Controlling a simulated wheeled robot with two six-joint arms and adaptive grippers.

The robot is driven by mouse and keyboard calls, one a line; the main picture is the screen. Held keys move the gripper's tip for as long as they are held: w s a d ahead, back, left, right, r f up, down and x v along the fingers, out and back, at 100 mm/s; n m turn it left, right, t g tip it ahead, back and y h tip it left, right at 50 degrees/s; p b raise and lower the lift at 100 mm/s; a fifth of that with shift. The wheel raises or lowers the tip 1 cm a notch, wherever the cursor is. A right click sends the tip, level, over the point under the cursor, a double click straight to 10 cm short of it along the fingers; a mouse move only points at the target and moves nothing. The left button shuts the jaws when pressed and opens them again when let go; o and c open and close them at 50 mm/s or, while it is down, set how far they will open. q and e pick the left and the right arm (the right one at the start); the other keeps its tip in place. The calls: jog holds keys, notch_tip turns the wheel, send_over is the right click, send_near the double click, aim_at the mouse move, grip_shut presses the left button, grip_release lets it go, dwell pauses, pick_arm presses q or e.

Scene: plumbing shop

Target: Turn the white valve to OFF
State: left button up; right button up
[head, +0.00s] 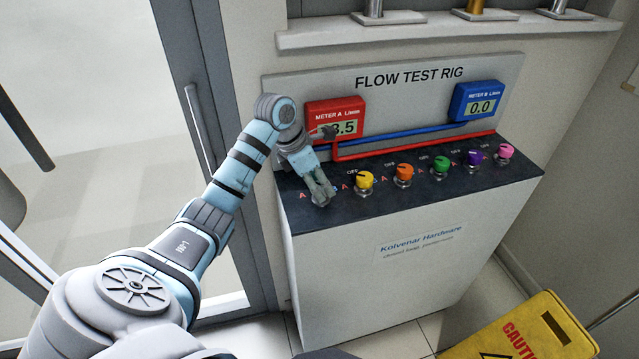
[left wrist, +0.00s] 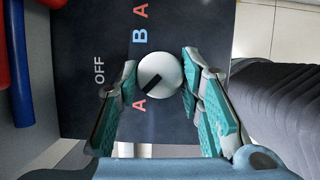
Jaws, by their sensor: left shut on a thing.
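The white valve (left wrist: 160,72) is a round white knob with a black pointer mark, on the dark top of the rig. In the left wrist view its mark points to the lower left, near the red A and between it and OFF. My left gripper (head: 322,196) reaches down at the left end of the panel and is shut on this knob. In the left wrist view the teal pads (left wrist: 158,82) are on either side of it. In the head view the gripper hides the knob. My right gripper is not in view.
A row of knobs runs right from the gripper: yellow (head: 364,181), orange (head: 403,174), green (head: 440,165), purple (head: 474,158) and pink (head: 505,151). Red meter A (head: 336,106) is partly hidden, ending in 8.5. Blue meter B (head: 478,101) reads 0.0. A yellow caution sign (head: 530,330) stands front right.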

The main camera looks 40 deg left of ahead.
pick_arm(q)
jog(key=m, duration=0.2)
jog(key=m+g+h, duration=0.1)
jog(key=m, duration=0.1)
jog(key=shift+w+a+m, duration=0.1)
jog(key=shift+w+m, duration=0.05)
jog(key=shift+m, duration=0.15)
jog(key=m+g+h+b, duration=0.1)
jog(key=m+g, duration=0.1)
jog(key=m, duration=0.2)
jog(key=shift+m, duration=0.3)
jog(key=o, duration=1.2)
jog(key=shift+c, duration=0.2)
